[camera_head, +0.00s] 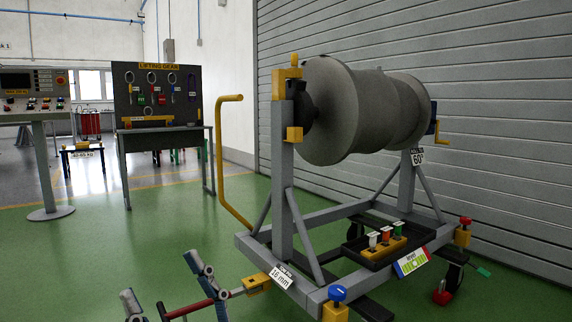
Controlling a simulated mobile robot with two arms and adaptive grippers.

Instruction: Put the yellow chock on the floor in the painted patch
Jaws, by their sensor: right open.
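I cannot clearly make out a yellow chock or a painted patch on the green floor (120,255). A small yellow item (84,146) on a low dark stand at the far left is too small to identify. My right gripper (160,276) is low at the bottom left, its grey fingers spread apart, cut by the bottom edge. A red bar (190,308) shows between the fingers; I cannot tell whether they touch it. My left gripper is not in view.
A grey wheeled stand (283,190) carries a big grey drum (345,105). A curved yellow handle (219,150) rises at its left. A black tray (372,254) sits on its frame. A lifting-gear bench (165,130) and pedestal panel (45,170) stand behind. Floor at left is clear.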

